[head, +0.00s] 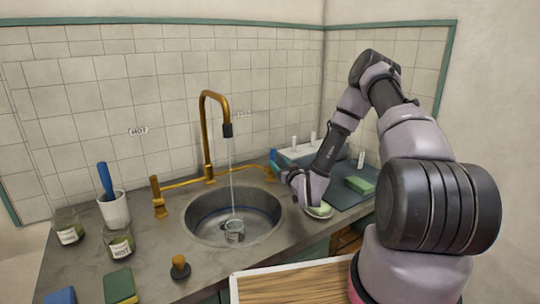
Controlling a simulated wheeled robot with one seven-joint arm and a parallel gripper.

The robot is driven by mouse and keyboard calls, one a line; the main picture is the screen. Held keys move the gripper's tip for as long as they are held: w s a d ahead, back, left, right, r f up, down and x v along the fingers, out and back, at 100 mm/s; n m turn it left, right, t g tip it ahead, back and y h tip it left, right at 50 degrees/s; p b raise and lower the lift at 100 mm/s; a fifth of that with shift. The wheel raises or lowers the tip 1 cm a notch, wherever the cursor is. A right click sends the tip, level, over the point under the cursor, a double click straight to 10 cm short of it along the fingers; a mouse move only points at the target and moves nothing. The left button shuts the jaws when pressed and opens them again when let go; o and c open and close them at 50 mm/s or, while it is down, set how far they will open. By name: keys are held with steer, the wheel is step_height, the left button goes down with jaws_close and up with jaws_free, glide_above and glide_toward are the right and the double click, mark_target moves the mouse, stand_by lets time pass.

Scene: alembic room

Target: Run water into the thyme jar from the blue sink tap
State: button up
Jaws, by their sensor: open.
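A small clear glass jar (234,231) stands in the round metal sink (196,222), under the spout. I cannot read a label on it, so I cannot tell whether it is the thyme jar. A thin stream of water runs down from the brass tap (206,130) towards the jar; how full the jar is cannot be made out. The blue tap handle (273,156) is at the right end of the brass pipe. My gripper (280,173) is open beside this handle, partly hidden by my wrist; I cannot tell whether it touches it.
Two labelled jars with dark green contents (68,227) (119,242) and a white cup (115,209) stand left of the sink. A brass-topped stopper (180,267) and a green sponge (119,286) are in front. A wooden tray (290,284) lies at the front; a rack (300,154) stands behind my arm.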

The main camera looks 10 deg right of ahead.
steer(key=w, duration=0.3)
steer(key=w+a, duration=0.1)
steer(key=w, duration=0.2)
steer(key=w+a, duration=0.1)
steer(key=w, duration=0.3)
jaws_close()
stand_by(1.2)
